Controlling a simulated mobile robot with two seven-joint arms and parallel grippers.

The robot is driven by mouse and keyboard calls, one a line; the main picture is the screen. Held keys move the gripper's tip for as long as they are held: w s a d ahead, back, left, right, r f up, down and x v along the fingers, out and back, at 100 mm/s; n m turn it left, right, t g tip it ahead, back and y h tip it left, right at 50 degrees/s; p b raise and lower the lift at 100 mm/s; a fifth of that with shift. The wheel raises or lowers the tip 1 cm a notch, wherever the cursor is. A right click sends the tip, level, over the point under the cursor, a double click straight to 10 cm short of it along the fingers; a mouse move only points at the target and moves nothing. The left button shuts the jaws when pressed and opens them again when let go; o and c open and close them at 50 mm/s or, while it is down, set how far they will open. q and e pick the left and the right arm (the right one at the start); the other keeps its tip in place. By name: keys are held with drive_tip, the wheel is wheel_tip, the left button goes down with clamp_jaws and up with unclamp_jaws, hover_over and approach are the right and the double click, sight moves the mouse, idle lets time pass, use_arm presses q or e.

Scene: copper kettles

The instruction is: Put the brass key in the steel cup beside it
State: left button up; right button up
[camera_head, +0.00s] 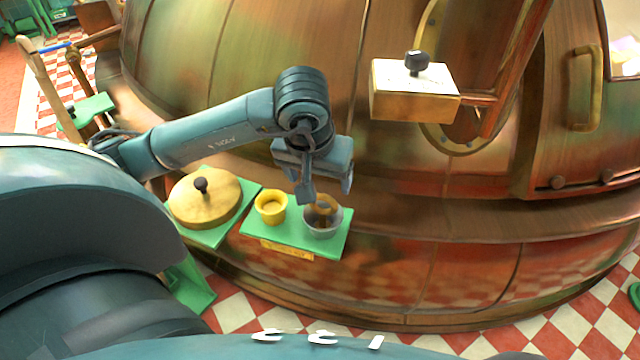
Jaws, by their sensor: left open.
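The steel cup (322,230) stands at the right end of a green shelf (285,233). The brass key (323,204) shows at the cup's mouth, its ring-shaped top above the rim. It looks to be in the cup, with its lower part hidden. My left gripper (327,193) points down just above the cup and key. Its two fingers are apart, one to each side of the key's top, and do not appear to grip it. My right gripper is out of view.
A yellow cup (271,207) stands on the same shelf, left of the steel cup. A round brass lid with a dark knob (205,197) lies on a green shelf further left. A box with a black knob (412,88) juts from the large copper kettle (400,190) behind.

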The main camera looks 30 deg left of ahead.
use_arm(q)
drive_tip(key=s+d+f+n+g+h, duration=0.1)
drive_tip(key=s+d+n+g+h, duration=0.1)
drive_tip(key=s+d+h, duration=0.55)
drive_tip(key=s+d+n+g+h, duration=0.2)
drive_tip(key=s+d+g+h, duration=0.15)
drive_tip(key=d, duration=0.65)
drive_tip(key=s+d+r+n+t+h, duration=0.1)
drive_tip(key=d+r+n+t+h, duration=0.2)
drive_tip(key=r+n+h, duration=0.45)
drive_tip(key=s+d+r+n+t+h, duration=0.1)
drive_tip(key=d+r+n+t+h, duration=0.3)
drive_tip(key=n, duration=0.7)
drive_tip(key=w+a+f+n+t+y, duration=0.1)
drive_tip(key=w+a+n+t+y, duration=0.25)
drive_tip(key=n+t, duration=0.6)
drive_tip(key=w+a+f+n+t+y, duration=0.1)
drive_tip(key=w+a+n+t+y, duration=0.25)
drive_tip(key=n, duration=1.05)
drive_tip(key=s+a+f+n+g+y, duration=0.2)
drive_tip(key=f+n+y, duration=0.3)
drive_tip(key=n, duration=0.5)
drive_tip(key=s+a+f+n+g+y, duration=0.2)
drive_tip(key=a+f+n+y, duration=0.2)
drive_tip(key=f+n, duration=0.5)
drive_tip(key=shift+f+n+y, duration=0.4)
drive_tip(key=shift+f+y, duration=0.05)
drive_tip(key=shift+f, duration=0.35)
